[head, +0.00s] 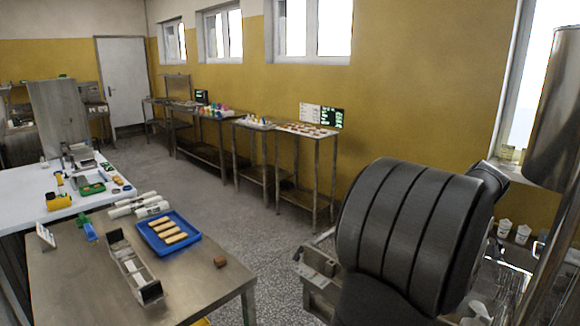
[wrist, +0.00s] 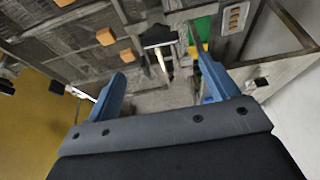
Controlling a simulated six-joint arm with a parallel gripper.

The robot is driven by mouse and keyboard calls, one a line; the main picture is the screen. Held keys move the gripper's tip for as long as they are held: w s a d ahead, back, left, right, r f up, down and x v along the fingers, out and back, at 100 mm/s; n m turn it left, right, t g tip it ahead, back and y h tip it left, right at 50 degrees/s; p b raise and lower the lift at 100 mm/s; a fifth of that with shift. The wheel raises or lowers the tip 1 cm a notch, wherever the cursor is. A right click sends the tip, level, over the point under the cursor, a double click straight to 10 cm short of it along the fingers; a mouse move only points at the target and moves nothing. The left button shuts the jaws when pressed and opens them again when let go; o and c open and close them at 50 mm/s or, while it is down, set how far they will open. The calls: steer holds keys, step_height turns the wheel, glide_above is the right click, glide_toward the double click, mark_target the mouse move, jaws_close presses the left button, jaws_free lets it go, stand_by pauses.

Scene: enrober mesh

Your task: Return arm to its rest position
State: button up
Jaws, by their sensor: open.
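My gripper (wrist: 158,78) shows in the wrist view with its two blue fingers spread apart. Nothing is held between the fingers. Beyond them is a tool with a dark head and a pale handle (wrist: 158,46), apart from the fingers as far as I can tell. My gripper is not visible in the head view. A large dark ribbed shape (head: 415,235) fills the right of the head view and hides what is behind it.
In the head view, a metal table (head: 200,292) at the front left holds a blue tray (head: 150,225) with several pale bars. A white-topped table (head: 20,200) stands behind it. Metal benches (head: 300,131) line the yellow wall. The speckled floor (head: 275,240) between is clear.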

steer(key=x, duration=0.8)
steer(key=shift+w+a+f, duration=0.1)
steer(key=shift+a+f, duration=0.05)
steer(key=shift+f, duration=0.2)
steer(key=shift+r+m, duration=0.15)
steer(key=shift+m, duration=0.35)
steer(key=shift+m+t+h, duration=0.4)
steer(key=shift+m+h, duration=0.1)
steer(key=shift+m, duration=0.7)
steer(key=m+h, duration=0.1)
steer(key=m, duration=0.1)
steer(key=m+h, duration=0.1)
steer(key=m, duration=0.2)
steer(key=shift+a+m+t, duration=0.2)
steer(key=shift+m+t, duration=0.1)
steer(key=shift+t, duration=0.1)
steer(key=shift+a+m+g+h, duration=0.15)
steer(key=shift+m+h, duration=0.35)
steer(key=shift+m, duration=0.7)
steer(key=shift+d+m+g+h, duration=0.15)
steer(key=shift+m+h, duration=0.35)
steer(key=shift+m, duration=0.7)
steer(key=shift+a+m+g+h, duration=0.15)
steer(key=shift+m+g+h, duration=0.35)
steer(key=shift+m, duration=1.6)
